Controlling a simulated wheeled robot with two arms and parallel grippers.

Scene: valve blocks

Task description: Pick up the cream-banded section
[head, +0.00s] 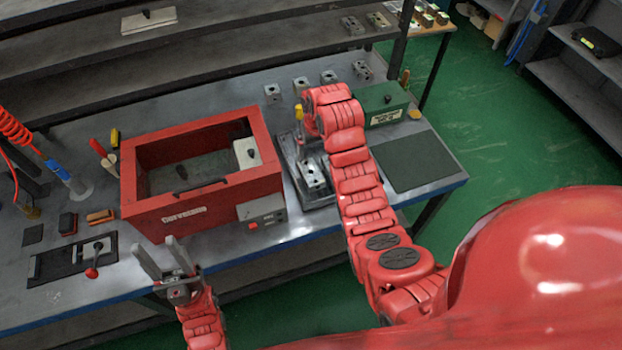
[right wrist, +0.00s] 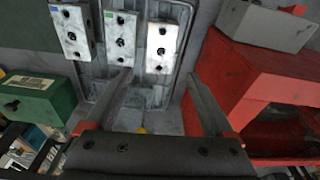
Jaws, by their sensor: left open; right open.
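Three grey metal valve sections lie in a grey tray (right wrist: 152,98) in the right wrist view. The left one (right wrist: 73,35) has a blue mark, the middle one (right wrist: 119,45) a green mark. The right one (right wrist: 160,48) has a pale patch at its far end, perhaps the cream band; I cannot tell surely. My right gripper (right wrist: 158,80) is open and empty, its fingers pointing toward the middle and right sections. In the head view my right arm partly covers the tray (head: 324,196) and one section (head: 312,172). My left gripper (head: 153,243) is open and empty at the table's front edge.
A red open-topped box (head: 160,214) stands left of the tray. A green case (head: 382,103) and a dark mat (head: 414,160) are on the right. Several grey blocks (head: 300,85) stand along the back. A red-knobbed fixture (head: 72,260) lies front left.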

